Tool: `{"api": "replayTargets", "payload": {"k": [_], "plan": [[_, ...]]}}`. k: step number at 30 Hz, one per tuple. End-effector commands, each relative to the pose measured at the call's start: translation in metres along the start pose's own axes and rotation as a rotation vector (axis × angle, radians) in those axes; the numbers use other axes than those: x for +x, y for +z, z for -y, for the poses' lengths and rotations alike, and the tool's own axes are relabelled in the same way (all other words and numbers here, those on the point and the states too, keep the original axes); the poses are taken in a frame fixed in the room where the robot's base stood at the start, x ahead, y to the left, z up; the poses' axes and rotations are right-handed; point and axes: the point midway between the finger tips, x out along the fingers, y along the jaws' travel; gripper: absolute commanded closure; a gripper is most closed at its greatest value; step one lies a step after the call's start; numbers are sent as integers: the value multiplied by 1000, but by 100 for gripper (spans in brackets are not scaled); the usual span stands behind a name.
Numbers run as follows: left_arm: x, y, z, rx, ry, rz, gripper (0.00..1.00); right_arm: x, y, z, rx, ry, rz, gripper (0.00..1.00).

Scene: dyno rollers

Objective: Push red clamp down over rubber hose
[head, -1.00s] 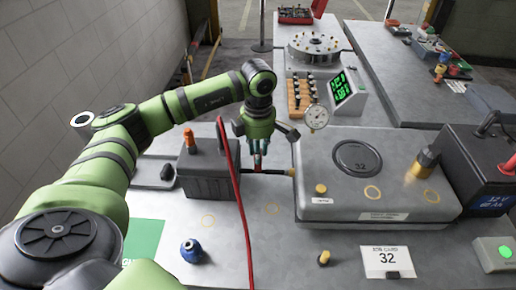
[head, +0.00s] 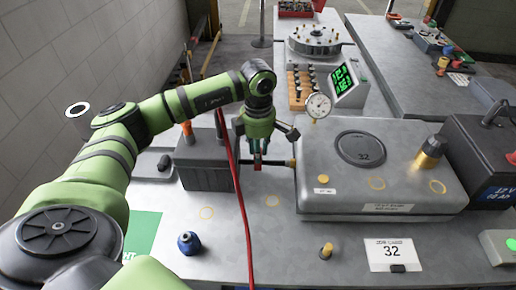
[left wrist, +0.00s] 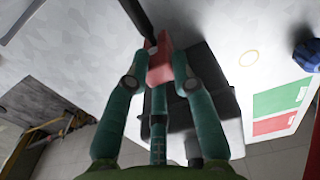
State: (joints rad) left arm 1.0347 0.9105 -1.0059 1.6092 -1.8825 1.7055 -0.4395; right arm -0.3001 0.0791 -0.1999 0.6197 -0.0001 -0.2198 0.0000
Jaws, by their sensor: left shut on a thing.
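My left gripper (head: 257,163) points down between the dark box (head: 207,168) and the large grey housing (head: 380,200). It is shut on the red clamp (left wrist: 160,66), which shows between its teal fingers in the left wrist view. Only a small part of the clamp (head: 257,168) shows in the head view. The black rubber hose (head: 279,163) runs from the clamp area to the housing's left side. In the left wrist view, the hose meets the clamp's upper end. I cannot tell how far the clamp sits over it. My right gripper is out of view.
A red cable (head: 242,210) hangs just left of the gripper. A blue knob-like part (head: 189,243), a small brass part (head: 326,250) and a job card (head: 392,256) lie on the front bench. A dial gauge (head: 318,105) is right of the wrist. The front middle is mostly clear.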

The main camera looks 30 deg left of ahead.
Motion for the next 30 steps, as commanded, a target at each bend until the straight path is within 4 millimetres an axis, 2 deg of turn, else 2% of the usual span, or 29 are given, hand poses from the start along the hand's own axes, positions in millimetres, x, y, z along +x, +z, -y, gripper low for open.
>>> {"api": "replayTargets", "payload": {"k": [30], "plan": [[5, 0, 1, 0, -2, -1, 100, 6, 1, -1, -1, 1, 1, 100]]}}
